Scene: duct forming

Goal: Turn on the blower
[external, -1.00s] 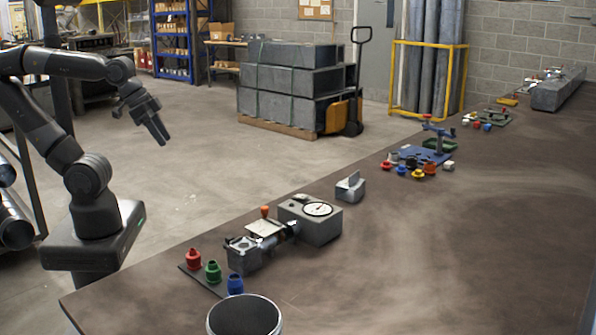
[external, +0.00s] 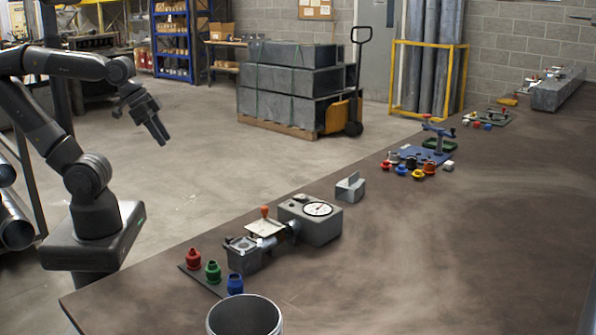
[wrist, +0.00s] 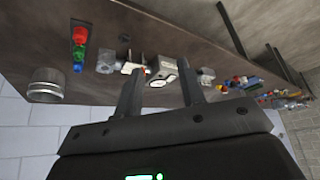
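A grey box with a round white dial (external: 311,222) stands on the brown bench; it also shows in the wrist view (wrist: 162,79). A short metal duct joins it to a smaller grey block (external: 243,257) on its left. An orange knob (external: 264,211) stands up beside the white plate between them. No part is clearly marked as the blower or its switch, so I cannot tell which it is. My gripper (external: 157,128) is raised in the air left of the bench, apart from everything. In the wrist view its two fingers (wrist: 160,92) are spread with nothing between them.
Red (external: 193,258), green (external: 213,271) and blue (external: 235,284) fittings stand near the bench's left edge, beside an open metal cylinder (external: 244,318). A grey notched block (external: 350,188) and a blue fixture (external: 424,153) with coloured fittings lie farther back.

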